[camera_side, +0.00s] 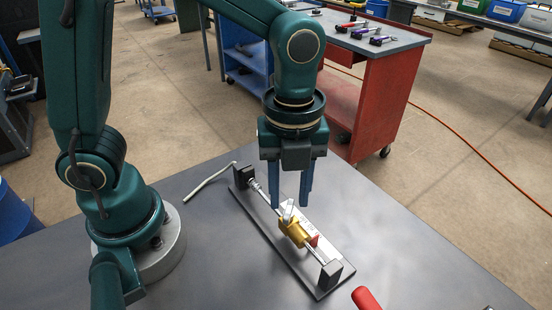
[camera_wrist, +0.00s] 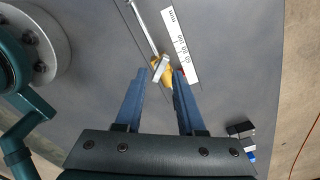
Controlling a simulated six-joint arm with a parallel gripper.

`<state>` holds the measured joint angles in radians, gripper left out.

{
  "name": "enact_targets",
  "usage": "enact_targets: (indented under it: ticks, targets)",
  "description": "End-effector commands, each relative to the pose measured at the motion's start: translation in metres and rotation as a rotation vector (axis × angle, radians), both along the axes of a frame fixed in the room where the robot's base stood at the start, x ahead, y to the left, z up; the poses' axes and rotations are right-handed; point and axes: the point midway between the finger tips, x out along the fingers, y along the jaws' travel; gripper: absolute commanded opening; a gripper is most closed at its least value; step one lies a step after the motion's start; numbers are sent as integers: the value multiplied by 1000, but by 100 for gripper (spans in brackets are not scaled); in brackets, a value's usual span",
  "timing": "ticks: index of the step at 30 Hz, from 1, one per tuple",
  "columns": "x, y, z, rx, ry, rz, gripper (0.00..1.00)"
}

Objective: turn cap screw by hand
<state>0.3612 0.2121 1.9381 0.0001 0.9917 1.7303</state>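A long dark plate (camera_side: 252,208) lies on the table and carries a thin metal rod with dark end blocks. A yellow block (camera_side: 294,232) sits on the rod, and it also shows in the wrist view (camera_wrist: 168,77). A pale silver piece (camera_side: 287,212), likely the cap screw, stands up from the block; in the wrist view it (camera_wrist: 160,69) lies between the fingertips. My gripper (camera_side: 292,206) has two blue fingers pointing down, spread apart. In the wrist view my gripper (camera_wrist: 161,71) shows gaps on both sides of the silver piece. Its contact height is unclear.
A white ruler strip marked in mm (camera_wrist: 180,45) lies along the plate. A dark end block (camera_side: 331,273) rises at the near end. A red handle (camera_side: 366,298) lies at the table's front.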

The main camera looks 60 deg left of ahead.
Motion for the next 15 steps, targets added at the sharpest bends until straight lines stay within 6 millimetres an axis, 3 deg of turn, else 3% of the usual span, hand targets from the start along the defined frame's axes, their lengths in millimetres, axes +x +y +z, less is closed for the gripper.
enact_targets:
  ticks: [7, 15]
  targets:
    - [0, 0, 0, 0, 0, -302, 38]
    - [0, 0, 0, 0, 0, -338, 38]
